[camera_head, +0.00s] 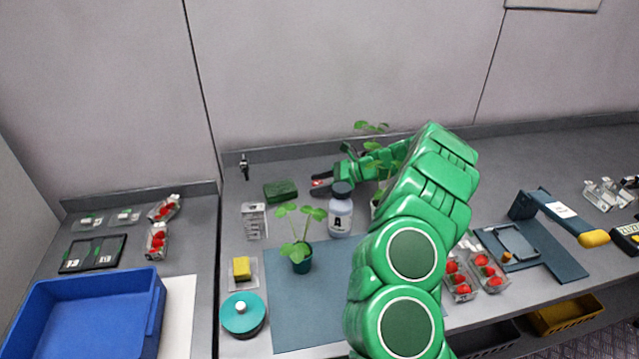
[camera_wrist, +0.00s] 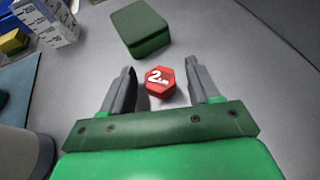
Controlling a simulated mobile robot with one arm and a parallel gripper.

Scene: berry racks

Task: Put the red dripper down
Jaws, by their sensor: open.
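The red dripper (camera_wrist: 160,82) is a small red hexagonal piece with a white "2" mark on top. In the wrist view it sits on the grey counter between the two fingers of my gripper (camera_wrist: 160,69). The fingers are open, with a visible gap on each side of it. In the head view my gripper (camera_head: 317,183) is low over the back of the counter, and the red dripper (camera_head: 321,182) shows as a small red spot between the fingers.
A dark green block (camera_head: 281,190) lies just left of my gripper. A white bottle with a dark lid (camera_head: 340,217) stands close in front of it. A potted seedling (camera_head: 301,262) stands on the blue-grey mat (camera_head: 300,325). Grey counter is clear behind the dripper.

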